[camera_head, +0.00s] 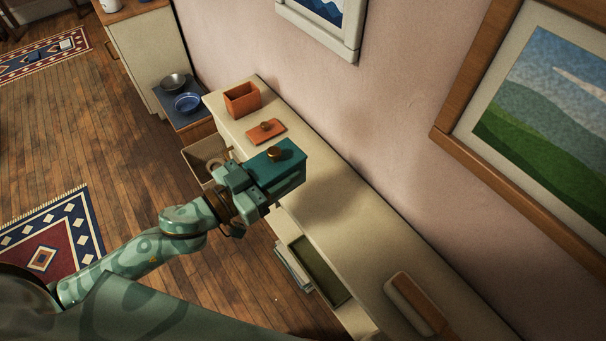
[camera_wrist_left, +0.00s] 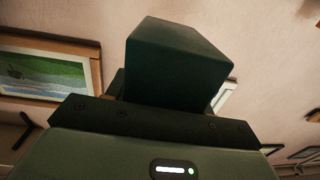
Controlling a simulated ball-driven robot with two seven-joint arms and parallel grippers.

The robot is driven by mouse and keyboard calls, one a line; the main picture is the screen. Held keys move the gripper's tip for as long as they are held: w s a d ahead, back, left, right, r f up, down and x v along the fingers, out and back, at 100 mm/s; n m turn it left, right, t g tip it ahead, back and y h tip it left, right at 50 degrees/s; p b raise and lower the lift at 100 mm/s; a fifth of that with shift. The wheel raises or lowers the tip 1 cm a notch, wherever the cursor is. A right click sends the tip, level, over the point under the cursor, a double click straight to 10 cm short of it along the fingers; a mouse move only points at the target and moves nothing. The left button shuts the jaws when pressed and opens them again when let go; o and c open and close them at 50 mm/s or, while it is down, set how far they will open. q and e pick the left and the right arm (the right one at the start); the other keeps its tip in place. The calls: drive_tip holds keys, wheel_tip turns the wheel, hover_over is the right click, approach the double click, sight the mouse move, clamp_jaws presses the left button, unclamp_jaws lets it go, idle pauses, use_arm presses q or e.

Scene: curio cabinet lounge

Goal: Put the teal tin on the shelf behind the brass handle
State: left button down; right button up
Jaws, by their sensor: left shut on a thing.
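The teal tin (camera_head: 288,168) is a dark teal box with a round brass-coloured knob (camera_head: 275,153) on its top. My left gripper (camera_head: 258,184) is shut on its near side and holds it over the long cream cabinet (camera_head: 345,215), with a shadow on the top beside it. In the left wrist view the tin (camera_wrist_left: 172,62) shows as a dark box beyond the gripper's body. A drawer (camera_head: 320,270) stands open on the cabinet's front. I cannot make out a brass handle or the shelf behind it. My right gripper is not in view.
An open orange box (camera_head: 242,99) and its orange lid (camera_head: 265,132) are on the cabinet's far end. A white and brown block (camera_head: 416,305) lies on the near end. Another open drawer (camera_head: 203,157) juts out left of the gripper. The wall runs along the back.

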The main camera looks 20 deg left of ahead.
use_arm(q)
drive_tip(key=shift+s+d+f+h, duration=0.15)
drive_tip(key=shift+s+f+h, duration=0.15)
drive_tip(key=shift+f, duration=0.3)
drive_tip(key=shift+s+d+m+g, duration=0.2)
drive_tip(key=shift+d+m+g, duration=0.05)
drive_tip(key=shift+m+g, duration=0.15)
